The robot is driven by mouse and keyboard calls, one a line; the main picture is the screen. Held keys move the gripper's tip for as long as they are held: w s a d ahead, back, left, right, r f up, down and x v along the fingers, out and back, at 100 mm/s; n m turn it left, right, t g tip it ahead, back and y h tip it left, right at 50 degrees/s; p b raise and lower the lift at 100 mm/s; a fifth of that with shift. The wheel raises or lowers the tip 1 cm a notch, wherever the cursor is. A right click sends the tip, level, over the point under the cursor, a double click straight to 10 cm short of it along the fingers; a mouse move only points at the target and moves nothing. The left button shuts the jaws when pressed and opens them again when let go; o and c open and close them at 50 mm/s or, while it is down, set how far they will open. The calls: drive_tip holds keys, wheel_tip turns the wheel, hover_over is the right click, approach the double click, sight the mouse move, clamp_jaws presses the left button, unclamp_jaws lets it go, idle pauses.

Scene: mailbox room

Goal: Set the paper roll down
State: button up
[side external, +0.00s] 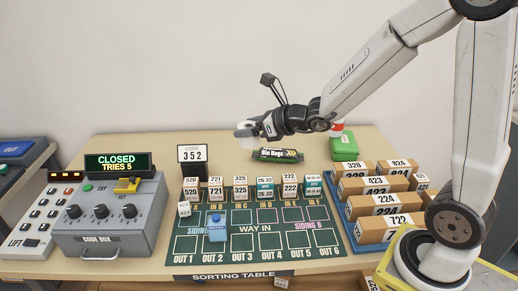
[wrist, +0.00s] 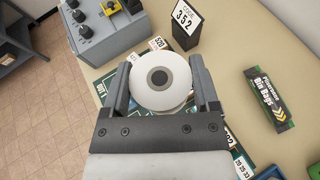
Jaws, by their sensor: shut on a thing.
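The white paper roll (wrist: 160,78) sits between the two fingers of my gripper (wrist: 160,90), its round end with a dark core facing the wrist camera. In the side view my gripper (side external: 256,130) is shut on the roll (side external: 245,129) and holds it in the air above the back of the sorting table (side external: 130,147), to the right of the code sign. The roll hides part of the green mat beneath it in the wrist view.
A code sign (side external: 192,153) reading 352 and a bin bags pack (side external: 277,155) stand near. The code box (side external: 110,217) is left; blue trays of cartons (side external: 372,208) are right.

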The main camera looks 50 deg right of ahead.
drive_tip(key=shift+a, duration=0.1)
drive_tip(key=shift+s+a+f+n+g+y, duration=0.1)
drive_tip(key=shift+a+f+n+g+y, duration=0.15)
drive_tip(key=shift+a+n+y, duration=0.25)
drive_tip(key=shift+a+f+n+g+y, duration=0.15)
drive_tip(key=shift+a+f+n+y, duration=0.1)
drive_tip(key=shift+a+n+y, duration=0.25)
drive_tip(key=s+a+f+n+g+y, duration=0.25)
drive_tip(key=s+f+n+g, duration=0.4)
drive_tip(key=n+g, duration=0.35)
drive_tip(key=s+a+f+n+g+y, duration=0.2)
drive_tip(key=s+a+f+n+g, duration=0.2)
drive_tip(key=s+f+n+g, duration=0.5)
drive_tip(key=s+d+n+g+h, duration=0.4)
drive_tip(key=d+n+g+h, duration=0.1)
drive_tip(key=d+n+h, duration=0.95)
drive_tip(key=w+d+n+t+h, duration=0.4)
drive_tip(key=d+n+h, duration=0.1)
drive_tip(key=n+h, duration=0.2)
drive_tip(key=shift+n, duration=0.45)
